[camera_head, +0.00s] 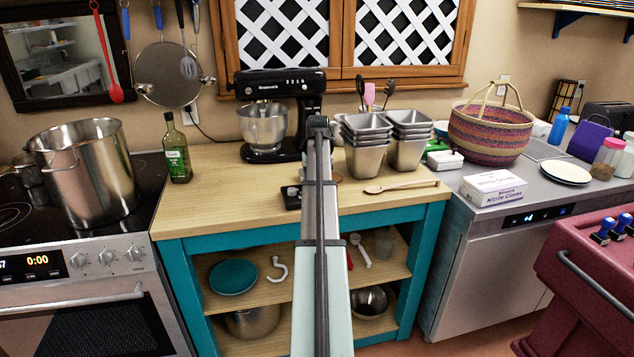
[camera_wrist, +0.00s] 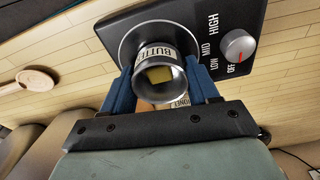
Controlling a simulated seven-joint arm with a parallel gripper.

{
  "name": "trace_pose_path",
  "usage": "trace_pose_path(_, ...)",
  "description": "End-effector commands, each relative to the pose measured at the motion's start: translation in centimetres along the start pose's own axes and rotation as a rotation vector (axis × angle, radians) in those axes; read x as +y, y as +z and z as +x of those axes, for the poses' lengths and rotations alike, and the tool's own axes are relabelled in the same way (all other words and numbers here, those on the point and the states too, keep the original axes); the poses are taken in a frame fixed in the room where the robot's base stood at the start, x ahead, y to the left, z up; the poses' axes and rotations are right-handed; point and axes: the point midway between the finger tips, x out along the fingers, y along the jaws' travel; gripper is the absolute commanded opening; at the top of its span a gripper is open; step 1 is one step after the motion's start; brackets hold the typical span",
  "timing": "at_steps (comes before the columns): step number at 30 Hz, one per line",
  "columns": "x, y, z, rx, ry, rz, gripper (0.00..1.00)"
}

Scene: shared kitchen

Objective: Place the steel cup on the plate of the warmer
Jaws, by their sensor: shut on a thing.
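In the wrist view a small steel cup (camera_wrist: 150,92) with a "BUTTER" label and a yellow piece inside sits between the blue fingers of my gripper (camera_wrist: 160,82), which is shut on it. The cup overlaps the round plate (camera_wrist: 129,46) of the black warmer (camera_wrist: 207,22); I cannot tell whether it touches the plate. The warmer has a dial (camera_wrist: 238,46) with HIGH, MID, LOW and OFF marks. In the head view the warmer (camera_head: 291,198) shows only in part on the wooden counter, and my arm hides the cup and fingers.
Steel containers (camera_head: 366,160) stand right of my arm, with a wooden spoon (camera_head: 400,186) in front. A stand mixer (camera_head: 264,125) stands behind on the left, and a green bottle (camera_head: 177,160) at the counter's left. The wooden counter (camera_head: 215,190) left of the warmer is clear.

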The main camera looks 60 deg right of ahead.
Motion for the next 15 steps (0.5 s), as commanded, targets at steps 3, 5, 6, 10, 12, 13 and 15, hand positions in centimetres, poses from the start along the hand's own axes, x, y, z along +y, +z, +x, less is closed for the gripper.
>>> trace_pose_path(3,0.01,-0.01,-0.02,0.0,0.0,0.0,0.26)
trace_pose_path(5,0.01,0.01,0.07,0.0,0.0,0.0,0.26)
trace_pose_path(6,0.0,0.02,0.16,0.0,0.0,0.0,0.26)
trace_pose_path(10,0.0,0.03,0.23,0.0,0.0,0.0,0.67)
trace_pose_path(12,0.01,0.02,0.23,0.0,0.0,0.0,0.74)
trace_pose_path(13,0.01,0.02,0.23,0.0,0.0,0.0,0.77)
trace_pose_path(15,0.0,0.02,0.23,0.0,0.0,0.0,0.84)
